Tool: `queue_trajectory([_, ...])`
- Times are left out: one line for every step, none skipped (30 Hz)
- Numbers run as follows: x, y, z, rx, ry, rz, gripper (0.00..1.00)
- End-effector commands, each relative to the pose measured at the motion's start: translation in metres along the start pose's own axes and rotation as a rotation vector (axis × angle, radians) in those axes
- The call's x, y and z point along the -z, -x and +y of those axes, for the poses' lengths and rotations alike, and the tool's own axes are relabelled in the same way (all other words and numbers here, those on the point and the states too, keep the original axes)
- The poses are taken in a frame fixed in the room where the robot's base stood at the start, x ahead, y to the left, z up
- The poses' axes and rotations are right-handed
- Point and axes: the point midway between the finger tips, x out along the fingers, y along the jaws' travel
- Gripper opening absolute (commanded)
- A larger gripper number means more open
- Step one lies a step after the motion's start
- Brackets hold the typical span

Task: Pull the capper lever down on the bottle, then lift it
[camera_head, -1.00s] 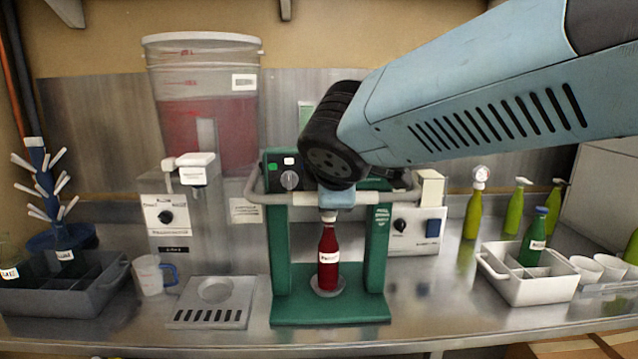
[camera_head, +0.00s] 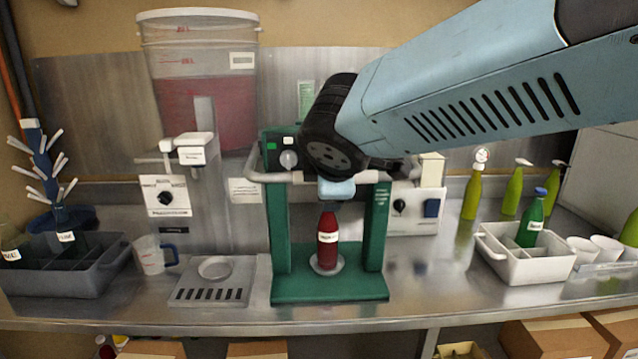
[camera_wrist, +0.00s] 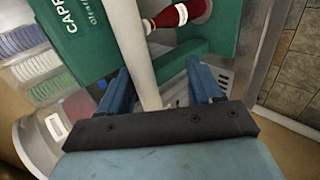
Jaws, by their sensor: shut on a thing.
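The green capper (camera_head: 376,225) stands mid-counter, its grey lever bar (camera_head: 262,177) running across the front at upper height. The dark red bottle (camera_head: 328,250) with a white label stands upright on the capper's base between the posts. Its top meets the capping part, mostly hidden by my wrist. My gripper (camera_wrist: 160,85) is shut on the lever; in the wrist view the pale bar (camera_wrist: 130,40) passes between the blue fingers. The red bottle (camera_wrist: 180,15) also shows there, lying across the top of the picture beyond the bar. My arm hides the lever's middle in the head view.
A white crate (camera_head: 545,270) with a green bottle stands right. Left are a drip tray (camera_head: 240,292), a measuring jug (camera_head: 150,258), a grey divided bin (camera_head: 95,275) and a dispenser (camera_head: 165,200). Green bottles (camera_head: 473,195) stand at the back right.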

Motion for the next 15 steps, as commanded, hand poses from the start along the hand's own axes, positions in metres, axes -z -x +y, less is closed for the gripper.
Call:
queue_trajectory([-0.001, 0.0, -0.002, 0.005, 0.0, -0.004, 0.51])
queue_trajectory([-0.001, 0.001, -0.002, 0.004, 0.0, -0.004, 0.51])
queue_trajectory([-0.001, 0.004, -0.002, 0.003, 0.0, -0.004, 0.51])
queue_trajectory([-0.001, 0.006, -0.002, 0.002, 0.0, -0.004, 0.51])
queue_trajectory([-0.001, 0.009, -0.001, 0.001, 0.001, -0.004, 0.51])
queue_trajectory([-0.001, 0.015, -0.001, -0.001, 0.0, -0.002, 0.51])
queue_trajectory([0.0, 0.019, -0.001, -0.001, 0.001, 0.0, 0.51])
queue_trajectory([0.0, 0.024, -0.001, -0.001, 0.001, 0.0, 0.51])
queue_trajectory([0.001, 0.032, -0.002, -0.002, 0.002, 0.002, 0.51])
queue_trajectory([0.001, 0.037, -0.001, -0.002, 0.002, 0.002, 0.51])
queue_trajectory([0.001, 0.043, -0.001, -0.003, 0.002, 0.002, 0.51])
queue_trajectory([0.001, 0.052, -0.001, -0.003, 0.001, 0.002, 0.51])
queue_trajectory([0.001, 0.058, -0.001, -0.003, 0.002, 0.004, 0.51])
queue_trajectory([0.001, 0.064, -0.001, -0.003, 0.002, 0.003, 0.51])
queue_trajectory([0.001, 0.072, -0.001, -0.004, 0.001, 0.003, 0.51])
